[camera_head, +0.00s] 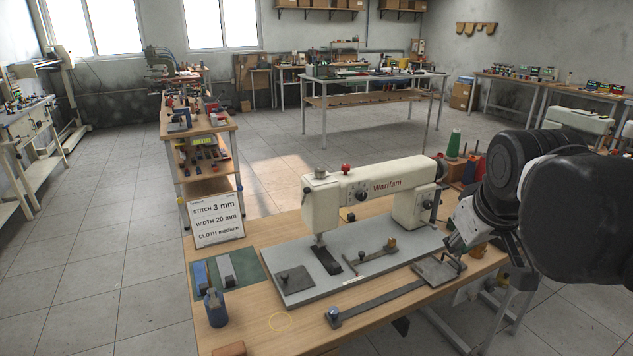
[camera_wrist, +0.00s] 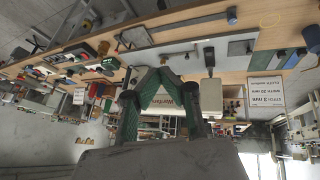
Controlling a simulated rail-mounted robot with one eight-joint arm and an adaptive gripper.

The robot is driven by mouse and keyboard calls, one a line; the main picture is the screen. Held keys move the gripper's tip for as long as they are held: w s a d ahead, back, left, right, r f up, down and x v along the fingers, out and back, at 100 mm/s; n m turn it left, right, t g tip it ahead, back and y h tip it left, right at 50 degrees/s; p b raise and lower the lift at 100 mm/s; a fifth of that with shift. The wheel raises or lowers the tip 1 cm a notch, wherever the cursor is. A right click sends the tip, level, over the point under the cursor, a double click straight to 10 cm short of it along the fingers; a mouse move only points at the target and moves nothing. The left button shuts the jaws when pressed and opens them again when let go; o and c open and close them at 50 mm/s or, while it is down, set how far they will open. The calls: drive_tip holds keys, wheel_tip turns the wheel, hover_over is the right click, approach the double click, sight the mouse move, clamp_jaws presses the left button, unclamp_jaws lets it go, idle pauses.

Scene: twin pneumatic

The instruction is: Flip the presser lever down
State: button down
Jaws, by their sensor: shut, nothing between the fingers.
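A cream sewing machine (camera_head: 370,187) stands on a grey bed plate (camera_head: 300,257) on the wooden table. Its head carries a dark presser foot (camera_head: 327,262) at the left. A small dark part with a yellowish end (camera_head: 347,215) sits beside the head; I cannot tell whether it is the presser lever. A thin rod with a brown knob (camera_head: 391,244) lies over the plate. My gripper (camera_wrist: 158,74) is shut and empty in the wrist view, with green fingers in front of the machine body (camera_wrist: 208,97), which appears upside down. In the head view it is at the machine's right end.
A sign (camera_head: 215,211) stands at the table's back left. A blue bottle-like object (camera_head: 215,308) and a green mat (camera_head: 255,268) are at left. A long metal bar (camera_head: 380,301) lies along the front. A green thread cone (camera_head: 454,144) stands behind the machine.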

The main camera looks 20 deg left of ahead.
drive_tip(key=w+a+r+n+p, duration=0.3)
drive_tip(key=w+a+r+n, duration=0.15)
drive_tip(key=w+a, duration=0.45)
drive_tip(key=w+a+r+n+g+p, duration=0.1)
drive_tip(key=w+a+n+p, duration=0.3)
drive_tip(key=a, duration=0.6)
drive_tip(key=w+a+n, duration=0.1)
drive_tip(key=w+a, duration=0.4)
drive_tip(key=a, duration=0.4)
drive_tip(key=n+p, duration=0.2)
drive_tip(key=n, duration=0.1)
approach(305, 197)
drive_tip(key=s+a+r, duration=0.1)
drive_tip(key=a+r, duration=0.3)
drive_tip(key=a, duration=0.1)
drive_tip(key=shift+s+r, duration=0.15)
drive_tip(key=shift+s, duration=0.05)
drive_tip(key=w+d+f+p, duration=0.1)
drive_tip(key=w+d+f, duration=0.2)
drive_tip(key=f, duration=0.7)
drive_tip(key=shift+w, duration=0.85)
drive_tip(key=shift+s+f+y, duration=0.1)
drive_tip(key=shift+f+y, duration=0.1)
drive_tip(key=shift+y, duration=0.1)
